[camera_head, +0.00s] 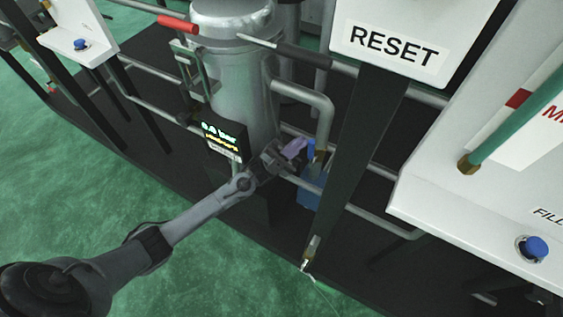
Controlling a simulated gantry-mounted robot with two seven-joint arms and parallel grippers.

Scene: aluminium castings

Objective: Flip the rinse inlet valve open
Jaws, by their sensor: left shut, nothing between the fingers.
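My left gripper (281,154) is at the end of the grey arm that comes in from the lower left. It is shut and empty, in front of the steel tank (235,85). Right beside its fingertips is a small purple piece (295,147); I cannot tell whether they touch. Just right of that is a blue upright piece (311,150) above a blue body (311,190) on the pipework. No label marks the rinse inlet valve, so I cannot tell which part it is. My right gripper is not in view.
A black display (222,135) with lit text hangs close left of my gripper. A dark post under the RESET sign (392,45) stands to the right. A red handle (178,24) and a black handle (302,56) are higher up. A white panel with a blue button (536,247) is at right.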

